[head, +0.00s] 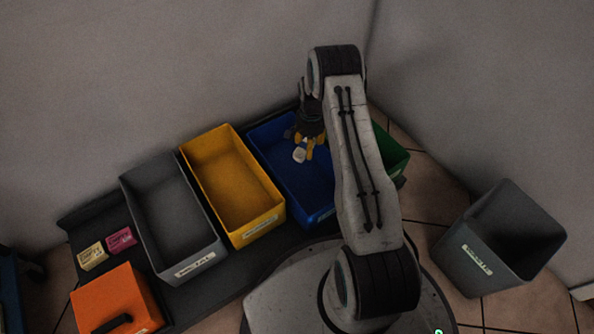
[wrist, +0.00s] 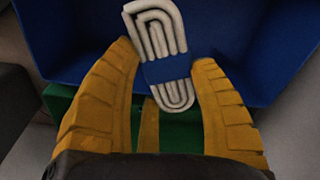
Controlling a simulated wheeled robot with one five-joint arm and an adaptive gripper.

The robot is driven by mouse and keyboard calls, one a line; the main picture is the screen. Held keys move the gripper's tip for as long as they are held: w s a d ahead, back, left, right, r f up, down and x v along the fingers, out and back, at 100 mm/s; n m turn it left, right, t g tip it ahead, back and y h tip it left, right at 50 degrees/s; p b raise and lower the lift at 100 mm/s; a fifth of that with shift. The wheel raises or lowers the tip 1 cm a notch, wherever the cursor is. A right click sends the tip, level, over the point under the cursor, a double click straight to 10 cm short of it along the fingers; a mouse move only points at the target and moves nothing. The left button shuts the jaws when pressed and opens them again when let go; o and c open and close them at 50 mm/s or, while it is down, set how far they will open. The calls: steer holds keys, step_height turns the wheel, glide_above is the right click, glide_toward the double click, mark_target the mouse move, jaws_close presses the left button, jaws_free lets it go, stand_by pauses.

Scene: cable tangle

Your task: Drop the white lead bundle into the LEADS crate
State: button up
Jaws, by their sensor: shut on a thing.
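The white lead bundle (head: 299,155) is a folded white cord with a blue band round its middle. My gripper (head: 306,146) is shut on it, with the yellow fingers on either side. In the wrist view the bundle (wrist: 158,35) is tilted between the fingertips of my gripper (wrist: 168,62). In the head view it appears over the inside of the blue crate (head: 304,188); its height above the floor is hard to tell.
A yellow crate (head: 234,190) and a grey crate (head: 170,215) stand left of the blue one. A green crate (head: 392,160) is partly hidden behind my arm. A grey bin (head: 480,245) stands at right. An orange box (head: 115,298) and two small blocks (head: 107,247) lie at left.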

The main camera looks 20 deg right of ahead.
steer(key=o, duration=1.3)
steer(key=shift+c, duration=0.2)
steer(key=shift+r, duration=0.1)
step_height(320, 180, up, 12)
